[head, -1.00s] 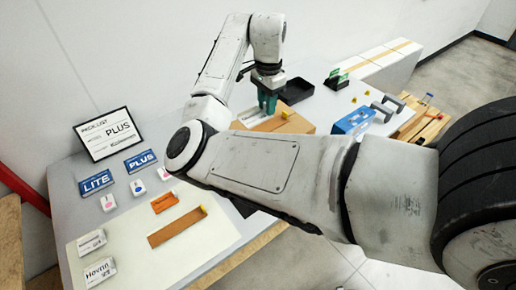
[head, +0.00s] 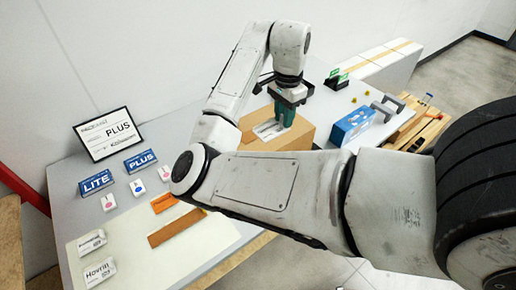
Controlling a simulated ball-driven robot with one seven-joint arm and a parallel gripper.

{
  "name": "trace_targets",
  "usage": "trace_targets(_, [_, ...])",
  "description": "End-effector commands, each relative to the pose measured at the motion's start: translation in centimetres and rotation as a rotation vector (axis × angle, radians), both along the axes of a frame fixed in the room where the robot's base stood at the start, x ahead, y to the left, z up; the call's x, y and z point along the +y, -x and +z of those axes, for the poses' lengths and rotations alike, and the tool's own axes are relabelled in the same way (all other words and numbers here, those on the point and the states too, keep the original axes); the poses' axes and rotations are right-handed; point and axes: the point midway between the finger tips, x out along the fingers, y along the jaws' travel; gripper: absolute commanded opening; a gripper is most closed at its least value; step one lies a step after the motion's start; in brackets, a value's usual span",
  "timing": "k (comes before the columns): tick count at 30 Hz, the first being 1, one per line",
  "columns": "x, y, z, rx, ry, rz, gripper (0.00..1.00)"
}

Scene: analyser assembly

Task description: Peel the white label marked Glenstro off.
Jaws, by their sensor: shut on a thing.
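A cardboard box (head: 297,137) stands on the grey table below my gripper. A white label (head: 268,130) lies on its top face; its print is too small to read, so I cannot confirm the name Glenstro. My gripper (head: 286,120), with green fingers, points down at the label's right end. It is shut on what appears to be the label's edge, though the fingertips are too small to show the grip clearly. Most of the label looks flat against the box. My arm hides the box's lower front.
A blue-and-white box (head: 352,125) stands right of the cardboard box, with grey holders (head: 388,108) beyond. At left are a framed PLUS sign (head: 107,134), blue LITE (head: 97,182) and PLUS (head: 140,161) signs, and white cards (head: 100,271) on a pale mat (head: 150,272).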

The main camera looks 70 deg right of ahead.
Motion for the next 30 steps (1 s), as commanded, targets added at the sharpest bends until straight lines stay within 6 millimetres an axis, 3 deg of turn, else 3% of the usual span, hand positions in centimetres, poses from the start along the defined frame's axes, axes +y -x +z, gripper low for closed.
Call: trace_targets(30, [4.2, 7.7, 0.0, 0.000, 0.000, -0.001, 0.00])
